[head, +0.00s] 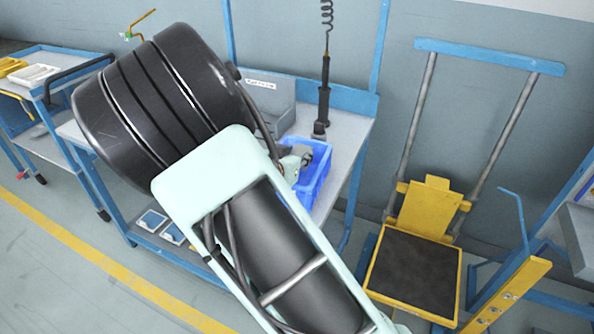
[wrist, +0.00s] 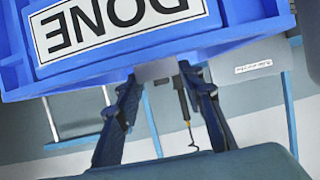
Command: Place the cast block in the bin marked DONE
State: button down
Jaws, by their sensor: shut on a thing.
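In the wrist view my gripper (wrist: 165,76) is shut on a small grey block (wrist: 156,70), which I take for the cast block. It sits between the fingertips, in front of the edge of the blue bin (wrist: 100,68). The bin's white label (wrist: 120,25) reads DONE, upside down. In the head view the blue bin (head: 319,180) stands on the bench, and my gripper (head: 297,160) is at its left side, partly hidden by my arm. The block cannot be made out clearly there. I cannot tell whether the block is over the bin or in front of it.
A grey labelled box (head: 268,98) stands on the bench (head: 345,135) behind the bin. A dark tool (head: 323,95) hangs on a coiled cable close to the bin. A yellow and blue trolley (head: 415,265) stands at the right. My arm hides much of the bench.

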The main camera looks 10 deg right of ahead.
jog(key=shift+f+b, duration=0.55)
jog(key=shift+f, duration=1.25)
jog(key=shift+f, duration=0.2)
jog(key=c, duration=1.3)
grip_release()
jog(key=shift+r, duration=0.1)
jog(key=shift+s+a+r, duration=0.2)
jog(key=p+v, duration=0.3)
jog(key=v, duration=0.8)
jog(key=shift+s, duration=0.25)
jog(key=shift+d, duration=0.1)
